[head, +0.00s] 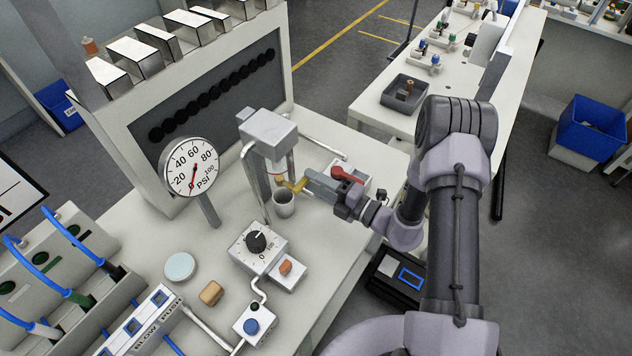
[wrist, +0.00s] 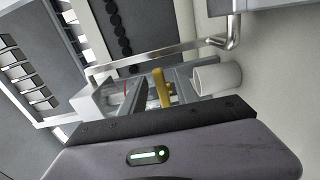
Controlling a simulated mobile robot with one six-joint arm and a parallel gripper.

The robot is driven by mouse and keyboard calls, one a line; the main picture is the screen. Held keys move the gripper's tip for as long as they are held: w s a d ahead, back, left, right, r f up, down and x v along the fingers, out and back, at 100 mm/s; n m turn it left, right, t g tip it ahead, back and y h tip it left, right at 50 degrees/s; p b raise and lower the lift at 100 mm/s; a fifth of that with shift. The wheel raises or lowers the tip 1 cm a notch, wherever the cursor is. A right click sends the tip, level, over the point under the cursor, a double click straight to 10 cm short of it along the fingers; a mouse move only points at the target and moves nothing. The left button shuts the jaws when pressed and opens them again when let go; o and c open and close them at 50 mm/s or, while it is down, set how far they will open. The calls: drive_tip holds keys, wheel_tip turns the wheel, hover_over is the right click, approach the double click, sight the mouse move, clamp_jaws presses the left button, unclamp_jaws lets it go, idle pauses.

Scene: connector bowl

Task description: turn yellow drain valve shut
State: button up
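The yellow drain valve (head: 299,185) is a small lever below the grey block (head: 267,130), just above a small grey cup (head: 284,204). My gripper (head: 308,184) reaches in from the right with its tips at the lever. In the wrist view, the yellow lever (wrist: 161,88) shows between my two grey fingers (wrist: 158,90), with some space beside it, so the gripper looks open. Whether a finger touches the lever, I cannot tell. The cup (wrist: 217,77) is just right of the fingers in the wrist view. The lever's base is partly hidden.
A red-handled valve (head: 347,174) is close behind my gripper. A pressure gauge (head: 190,168) stands to the left. A dial box (head: 257,246) and an orange-knob box (head: 286,270) are in front. A metal pipe (wrist: 165,52) crosses beyond my fingers.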

drive_tip(key=shift+d, duration=0.1)
drive_tip(key=p+v, duration=0.1)
drive_tip(key=v, duration=1.6)
drive_tip(key=shift+s, duration=0.2)
drive_tip(key=shift+d, duration=0.1)
